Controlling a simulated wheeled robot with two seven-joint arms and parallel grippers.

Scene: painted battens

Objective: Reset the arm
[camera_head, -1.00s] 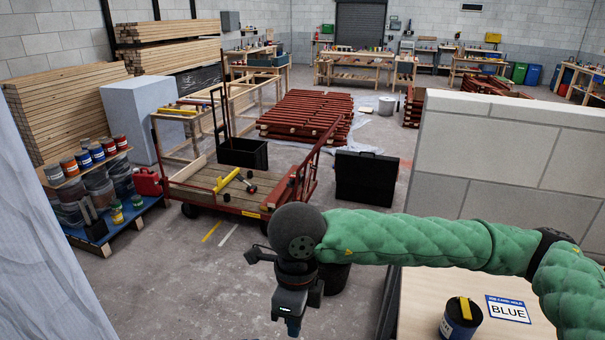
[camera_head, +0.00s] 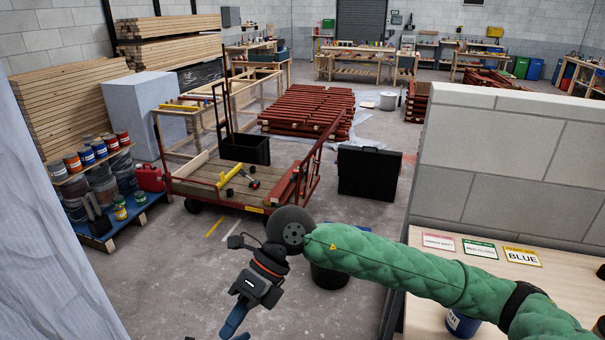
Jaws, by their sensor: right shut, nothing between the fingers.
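My right arm, in a green padded sleeve, reaches in from the right over the bench. My right gripper (camera_head: 236,322) hangs at its end over the open concrete floor, in front of the cart. Its blue fingers are shut with nothing between them, and they point down and to the left. My left gripper is not in view.
A wooden bench top (camera_head: 425,318) on the right holds several label cards, one reading BLUE (camera_head: 522,256), and a blue can (camera_head: 462,323) partly hidden by my arm. A grey block wall (camera_head: 510,160) stands behind it. A dark bin (camera_head: 330,276) is beside my wrist. A red cart (camera_head: 245,195) stands beyond.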

